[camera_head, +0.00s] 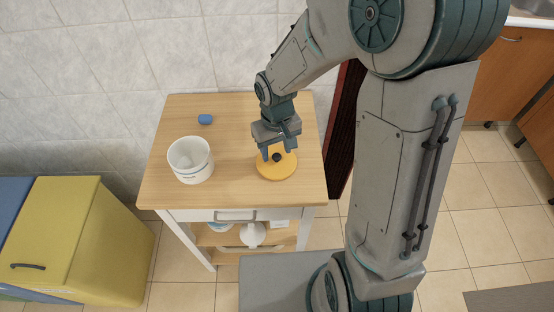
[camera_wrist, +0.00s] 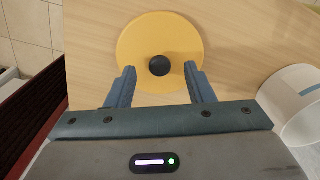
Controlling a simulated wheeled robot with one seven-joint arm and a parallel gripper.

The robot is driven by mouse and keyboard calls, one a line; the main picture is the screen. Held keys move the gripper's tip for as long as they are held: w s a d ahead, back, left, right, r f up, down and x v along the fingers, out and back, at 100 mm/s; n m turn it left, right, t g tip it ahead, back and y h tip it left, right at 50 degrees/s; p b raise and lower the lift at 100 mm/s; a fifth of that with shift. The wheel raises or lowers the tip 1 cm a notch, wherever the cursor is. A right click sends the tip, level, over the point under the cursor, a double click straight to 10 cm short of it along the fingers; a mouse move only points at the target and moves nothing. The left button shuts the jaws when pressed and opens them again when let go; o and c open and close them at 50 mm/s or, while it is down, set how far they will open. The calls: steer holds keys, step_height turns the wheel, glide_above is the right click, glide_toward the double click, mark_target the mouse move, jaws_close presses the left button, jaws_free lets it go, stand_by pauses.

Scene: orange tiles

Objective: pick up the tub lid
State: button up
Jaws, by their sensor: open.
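The tub lid is a round yellow disc (camera_head: 279,170) with a dark knob at its middle, lying flat on the wooden cart top. It also shows in the wrist view (camera_wrist: 135,40), with its black knob (camera_wrist: 159,66) near the top centre. My gripper (camera_head: 279,153) is over the lid, close to its knob. In the wrist view my gripper (camera_wrist: 160,80) is open, with one finger on each side of the knob's line and nothing held. The knob sits just beyond the fingertips in that view; the height gap is hard to judge.
A white tub (camera_head: 190,162) stands open left of the lid; it also shows at the wrist view's right (camera_wrist: 296,104). A small blue object (camera_head: 205,119) lies behind it. The wooden cart top (camera_head: 230,110) has clear room around these. A yellow bin (camera_head: 85,240) stands lower left.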

steer(key=shift+f, duration=0.9)
jaws_close()
steer(key=shift+r, duration=0.1)
